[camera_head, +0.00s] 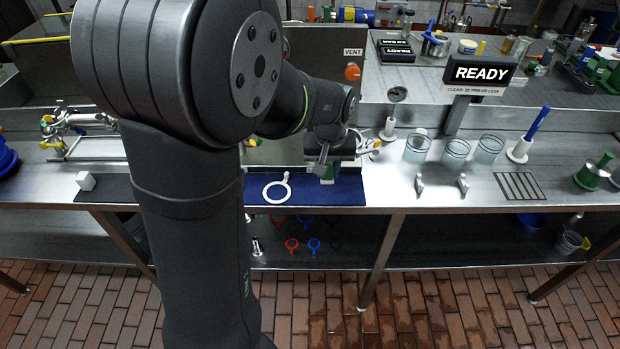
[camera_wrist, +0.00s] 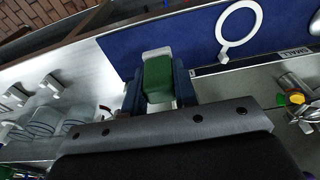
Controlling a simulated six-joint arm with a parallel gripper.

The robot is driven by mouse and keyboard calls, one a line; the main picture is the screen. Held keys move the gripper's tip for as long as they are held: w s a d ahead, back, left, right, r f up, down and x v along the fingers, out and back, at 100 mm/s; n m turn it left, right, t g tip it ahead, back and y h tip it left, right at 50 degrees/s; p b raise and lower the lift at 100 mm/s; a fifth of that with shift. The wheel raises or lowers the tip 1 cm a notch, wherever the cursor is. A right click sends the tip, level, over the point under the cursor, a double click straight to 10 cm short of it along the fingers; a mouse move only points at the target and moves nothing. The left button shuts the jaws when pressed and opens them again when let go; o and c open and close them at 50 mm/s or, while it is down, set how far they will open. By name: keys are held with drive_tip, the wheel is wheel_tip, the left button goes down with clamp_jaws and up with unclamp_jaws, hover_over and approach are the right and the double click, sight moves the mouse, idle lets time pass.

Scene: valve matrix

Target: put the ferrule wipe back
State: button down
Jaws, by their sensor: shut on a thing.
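My gripper (camera_wrist: 158,92) is shut on a small block with a green body and a white end, which looks to be the ferrule wipe (camera_wrist: 158,78). One finger stands on each side of it in the wrist view. In the head view the wipe (camera_head: 328,177) shows below my gripper (camera_head: 322,168), over the right part of the dark blue mat (camera_head: 345,193). I cannot tell whether the wipe touches the mat. A white ring with a handle (camera_head: 277,189) lies on the mat to the left; it also shows in the wrist view (camera_wrist: 239,27).
A white block (camera_head: 86,181) stands on a dark strip at the left. Right of the mat are two small white holders (camera_head: 463,184), several clear cups (camera_head: 456,152) and a slotted plate (camera_head: 518,186). My arm hides part of the bench's left side.

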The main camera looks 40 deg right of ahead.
drive_tip(key=w+f, duration=0.1)
drive_tip(key=w, duration=0.1)
drive_tip(key=w+f, duration=0.1)
drive_tip(key=w, duration=0.1)
drive_tip(key=w+f, duration=0.1)
drive_tip(key=shift+w+a+f, duration=0.1)
drive_tip(key=shift+w+f, duration=0.2)
drive_tip(key=shift+w, duration=0.1)
drive_tip(key=shift+f, duration=1.9)
drive_tip(key=shift+f, duration=0.2)
drive_tip(key=c, duration=1.1)
unclamp_jaws()
drive_tip(key=shift+c, duration=0.2)
wheel_tip(320, 180, up, 12)
drive_tip(key=s+a, duration=0.1)
drive_tip(key=shift+r, duration=0.15)
